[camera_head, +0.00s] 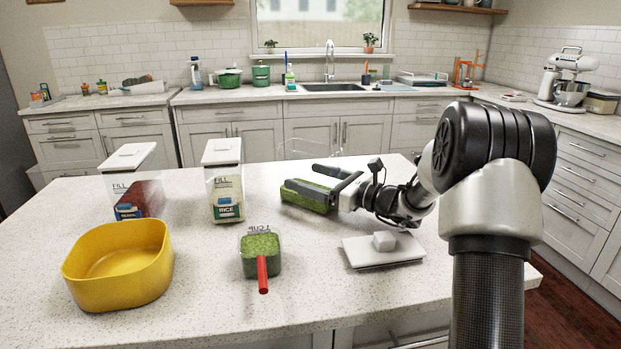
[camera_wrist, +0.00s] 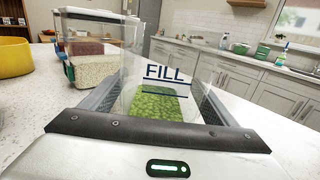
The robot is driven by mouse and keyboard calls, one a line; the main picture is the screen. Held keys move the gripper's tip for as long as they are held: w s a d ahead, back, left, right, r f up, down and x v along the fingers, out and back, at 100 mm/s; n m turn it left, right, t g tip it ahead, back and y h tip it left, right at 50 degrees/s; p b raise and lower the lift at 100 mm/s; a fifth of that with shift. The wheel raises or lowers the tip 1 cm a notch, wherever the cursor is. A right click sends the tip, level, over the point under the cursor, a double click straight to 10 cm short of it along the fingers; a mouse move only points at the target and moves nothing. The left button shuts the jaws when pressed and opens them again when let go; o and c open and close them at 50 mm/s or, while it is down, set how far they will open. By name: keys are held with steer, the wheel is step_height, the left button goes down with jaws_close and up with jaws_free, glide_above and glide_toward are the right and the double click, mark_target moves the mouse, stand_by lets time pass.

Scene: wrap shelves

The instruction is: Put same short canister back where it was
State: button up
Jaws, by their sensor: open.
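A clear canister with green contents low inside (camera_head: 303,195) appears to stand upright on the island counter, its faint open rim showing above in the head view. In the wrist view the canister (camera_wrist: 160,95) shows "FILL" on its near wall. My gripper (camera_head: 325,185) is low at the canister, reaching in from the right. In the wrist view my gripper (camera_wrist: 155,100) is open, with one finger on each side of the canister. I cannot tell whether the fingers touch its walls. A white lid with a knob (camera_head: 390,255) lies on the counter, apart from the canister.
A lidded rice canister (camera_head: 226,185) and a lidded bean canister (camera_head: 135,190) stand to the left. A measuring cup (camera_head: 261,250) full of green bits has a red handle. A yellow bowl (camera_head: 120,270) sits front left. Bare counter lies between them.

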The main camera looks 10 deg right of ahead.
steer(key=shift+r, duration=0.2)
steer(key=p+v, duration=0.2)
steer(key=v, duration=1)
